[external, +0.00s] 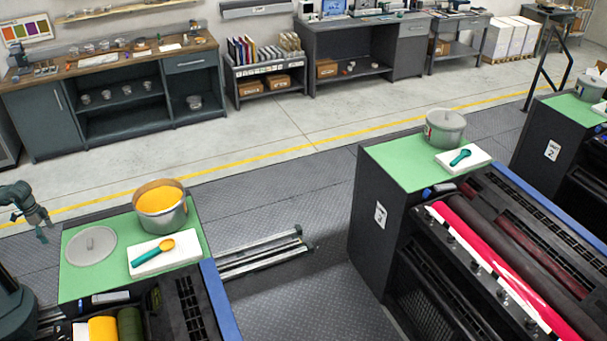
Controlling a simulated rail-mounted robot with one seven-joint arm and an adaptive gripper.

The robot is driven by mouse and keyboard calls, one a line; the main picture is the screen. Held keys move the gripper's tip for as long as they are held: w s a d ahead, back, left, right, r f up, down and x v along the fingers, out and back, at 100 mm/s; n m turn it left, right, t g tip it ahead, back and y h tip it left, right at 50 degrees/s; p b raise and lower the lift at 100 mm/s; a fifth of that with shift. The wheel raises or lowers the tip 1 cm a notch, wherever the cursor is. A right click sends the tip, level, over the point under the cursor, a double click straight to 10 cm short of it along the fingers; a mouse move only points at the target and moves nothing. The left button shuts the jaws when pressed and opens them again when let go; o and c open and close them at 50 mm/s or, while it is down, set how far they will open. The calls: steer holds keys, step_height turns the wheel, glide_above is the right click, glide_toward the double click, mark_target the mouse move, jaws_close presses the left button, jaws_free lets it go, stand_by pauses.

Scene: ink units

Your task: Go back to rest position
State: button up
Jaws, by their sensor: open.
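My gripper (42,229) is at the far left of the external view, pointing down, open and empty. It hangs just left of the green-topped cabinet (75,280), apart from everything on it. On that green top stand an open grey can (165,217) of yellow ink, a round grey lid (91,245) lying flat to its left, and a teal-handled scoop (152,252) with a yellow-coated end, lying on a white pad (145,268). My arm comes in from the lower left edge, and its base is mostly cut off.
Yellow and dark green rollers (103,329) sit below the near cabinet. A metal rail (260,257) lies on the floor to the right. A second green-topped unit (385,160) bears a closed can (445,128) and a teal scoop (460,157). Benches line the back wall.

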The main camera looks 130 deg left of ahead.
steer(key=s+d+f+m, duration=0.25)
steer(key=d+f, duration=0.35)
steer(key=f, duration=0.5)
steer(key=s+d+f+m+g, duration=0.1)
steer(key=s+d+f, duration=0.2)
steer(key=d+f, duration=0.5)
steer(key=s+d+f+m, duration=0.1)
steer(key=s+d+f, duration=0.25)
steer(key=f, duration=0.95)
steer(key=s+d+f+m+g+h, duration=0.1)
steer(key=s+d+f+m+g, duration=0.15)
steer(key=s+d+f, duration=1.15)
steer(key=s+d+f+m+g, duration=0.1)
steer(key=s+d+f, duration=0.3)
steer(key=s, duration=0.6)
steer(key=s+d+f+m+g, duration=0.1)
steer(key=s+d+f, duration=0.3)
steer(key=s, duration=0.6)
steer(key=s+d+f+m+g, duration=0.2)
steer(key=s+d+f, duration=0.3)
steer(key=s, duration=0.5)
steer(key=shift+d+b, duration=0.3)
steer(key=shift+d, duration=0.35)
steer(key=shift+f+g, duration=0.1)
steer(key=shift+g, duration=0.15)
steer(key=shift+c, duration=0.4)
